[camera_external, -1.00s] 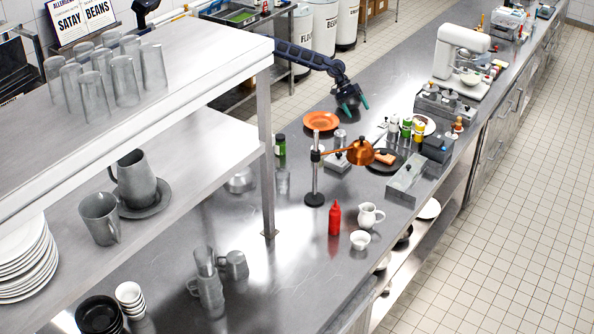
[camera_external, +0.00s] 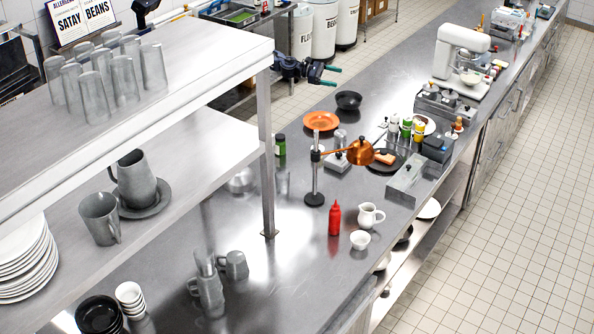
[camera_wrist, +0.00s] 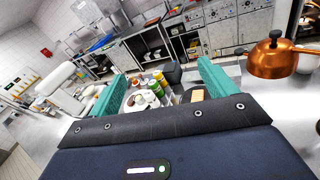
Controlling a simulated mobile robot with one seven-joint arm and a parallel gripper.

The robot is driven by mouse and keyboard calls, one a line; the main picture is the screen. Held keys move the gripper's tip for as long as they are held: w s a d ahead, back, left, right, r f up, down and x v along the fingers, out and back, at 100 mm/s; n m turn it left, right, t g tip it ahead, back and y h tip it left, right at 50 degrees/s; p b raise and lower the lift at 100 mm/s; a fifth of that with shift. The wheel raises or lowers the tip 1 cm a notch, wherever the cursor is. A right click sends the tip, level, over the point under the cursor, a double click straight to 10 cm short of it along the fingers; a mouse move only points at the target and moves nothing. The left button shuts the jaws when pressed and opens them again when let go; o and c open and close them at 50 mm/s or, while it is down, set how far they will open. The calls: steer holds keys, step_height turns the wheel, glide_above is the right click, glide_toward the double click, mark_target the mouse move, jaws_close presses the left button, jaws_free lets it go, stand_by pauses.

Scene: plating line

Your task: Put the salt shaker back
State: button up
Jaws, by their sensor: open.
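My gripper (camera_external: 331,76) is open and empty, held at the far left side of the steel counter (camera_external: 310,240), with its teal fingers pointing right. In the wrist view, nothing lies between the fingers. A small grey shaker-like cylinder (camera_external: 340,137) stands on the counter just nearer than the orange plate (camera_external: 321,121). It may be the salt shaker, but it is too small to tell. It is well apart from my gripper. Several bottles with coloured caps (camera_external: 406,128) stand in a group to the right; they also show in the wrist view (camera_wrist: 158,80).
A black bowl (camera_external: 349,100) sits on bare counter near my gripper. The shelf post (camera_external: 267,160) stands at left.

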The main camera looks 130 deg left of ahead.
steer(key=s+d+r+n+y, duration=0.1)
steer(key=s+r+n+y, duration=0.1)
steer(key=s+r+n, duration=0.15)
glide_toward(344, 134)
steer(key=w+a, duration=0.3)
steer(key=shift+w+a+f, duration=0.1)
steer(key=shift+w+f, duration=0.2)
steer(key=shift+f, duration=0.05)
steer(key=shift+f+x, duration=0.25)
steer(key=shift+x, duration=1.05)
steer(key=shift+f+x, duration=0.2)
steer(key=shift+x, duration=1.15)
steer(key=shift+s+a, duration=0.15)
steer(key=c, duration=1.3)
steer(key=shift+o, duration=0.2)
steer(key=shift+r, duration=0.1)
